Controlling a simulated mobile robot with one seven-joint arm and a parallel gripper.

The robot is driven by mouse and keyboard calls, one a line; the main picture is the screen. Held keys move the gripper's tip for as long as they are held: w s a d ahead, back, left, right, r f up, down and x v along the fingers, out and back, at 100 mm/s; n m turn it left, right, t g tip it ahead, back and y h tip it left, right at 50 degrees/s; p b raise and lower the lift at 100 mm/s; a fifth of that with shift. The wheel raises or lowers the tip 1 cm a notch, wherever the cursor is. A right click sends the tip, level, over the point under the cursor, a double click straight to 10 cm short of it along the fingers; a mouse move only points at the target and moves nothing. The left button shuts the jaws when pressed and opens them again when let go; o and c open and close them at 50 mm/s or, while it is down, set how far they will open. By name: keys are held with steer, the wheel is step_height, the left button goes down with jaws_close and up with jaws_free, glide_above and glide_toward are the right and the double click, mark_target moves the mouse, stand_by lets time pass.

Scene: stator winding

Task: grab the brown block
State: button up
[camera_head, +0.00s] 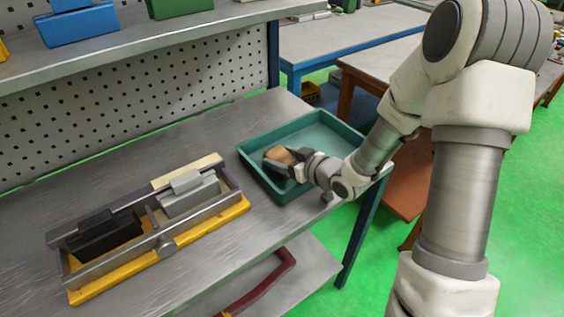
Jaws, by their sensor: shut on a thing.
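The brown block (279,155) is in the green tray (258,182), near the tray's left side. My gripper (280,162) reaches into the tray from the right and is shut on the block. The near part of the block is hidden by the gripper's fingers. I cannot tell whether the block touches the tray floor or is held just above it.
The tray stands at the right end of a grey metal workbench (110,165). A yellow-based metal fixture (160,232) with dark and light blocks is on the bench to the left. A shelf (150,48) with blue (78,24) and green (180,6) boxes runs above.

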mark_target(284, 158)
steer(key=c, duration=0.4)
steer(key=shift+r, duration=0.1)
steer(key=shift+r+p, duration=0.7)
steer(key=shift+r, duration=0.15)
steer(key=r+p, duration=0.1)
steer(key=r, duration=0.1)
steer(key=r+p, duration=0.1)
steer(key=shift+s+d+r+p, duration=0.15)
steer(key=shift+s+d+p, duration=0.1)
steer(key=shift+s+p, duration=0.1)
steer(key=p+v, duration=0.3)
steer(key=r+p+v, duration=0.1)
steer(key=p+v, duration=0.2)
steer(key=a+p+v, duration=0.1)
steer(key=p+v, duration=0.2)
steer(key=v, duration=0.1)
steer(key=shift+d+r, duration=0.15)
steer(key=shift+r, duration=0.2)
steer(key=shift+d+p, duration=0.1)
steer(key=shift+p, duration=0.55)
